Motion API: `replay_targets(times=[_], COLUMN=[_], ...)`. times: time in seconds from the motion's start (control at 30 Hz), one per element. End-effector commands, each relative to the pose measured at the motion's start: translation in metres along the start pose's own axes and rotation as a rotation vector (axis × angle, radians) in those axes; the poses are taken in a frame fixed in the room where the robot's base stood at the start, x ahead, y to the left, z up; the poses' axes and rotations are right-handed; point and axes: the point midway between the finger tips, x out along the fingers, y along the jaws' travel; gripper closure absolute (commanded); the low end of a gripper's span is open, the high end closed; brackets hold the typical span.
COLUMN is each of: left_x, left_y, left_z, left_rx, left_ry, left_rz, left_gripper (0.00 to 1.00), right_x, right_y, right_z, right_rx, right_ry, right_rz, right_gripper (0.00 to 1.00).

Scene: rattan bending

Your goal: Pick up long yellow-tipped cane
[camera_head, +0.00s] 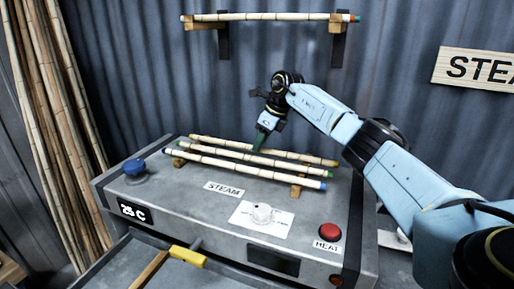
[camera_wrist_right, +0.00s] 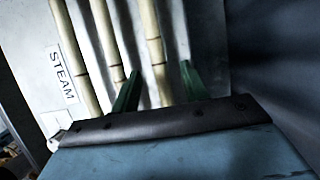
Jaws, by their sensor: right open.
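Three canes lie side by side on blocks on top of the grey steam box. The back cane (camera_head: 225,143) appears to have yellowish tips. The middle cane (camera_head: 215,152) lies just in front of it. The front cane (camera_head: 240,170) has blue tips. My right gripper (camera_head: 259,146) points down at the back cane with its green fingers open. In the right wrist view, the back cane (camera_wrist_right: 153,45) runs between the open fingers (camera_wrist_right: 158,88), with the other two canes to its left. I cannot tell whether the fingers touch it. My left gripper is not in view.
Tall canes (camera_head: 60,120) lean at the left. A yellow handle (camera_head: 188,257) is at the front.

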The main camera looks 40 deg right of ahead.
Motion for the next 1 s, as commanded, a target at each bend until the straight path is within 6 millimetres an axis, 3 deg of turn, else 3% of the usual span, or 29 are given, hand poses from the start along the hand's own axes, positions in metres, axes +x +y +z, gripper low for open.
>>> replay_targets(times=[0.1, 0.37, 0.7, 1.0], left_x=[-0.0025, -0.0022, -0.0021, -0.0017], left_y=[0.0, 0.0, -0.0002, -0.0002], left_z=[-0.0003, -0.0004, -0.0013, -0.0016], left_rx=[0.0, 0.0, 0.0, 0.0], left_ry=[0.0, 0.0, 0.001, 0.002], left_rz=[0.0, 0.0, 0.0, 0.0], left_gripper=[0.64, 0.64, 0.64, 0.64], right_x=[0.0119, 0.0147, 0.0143, 0.0118], right_y=[0.0006, 0.0002, 0.0002, 0.0], right_z=[0.0003, -0.0001, 0.0, 0.0013], right_rx=[0.0, 0.0, 0.0, 0.0], right_ry=[0.0, 0.0, -0.001, -0.002], right_rz=[0.001, -0.001, -0.001, -0.002], right_gripper=[0.55, 0.55, 0.99, 1.0])
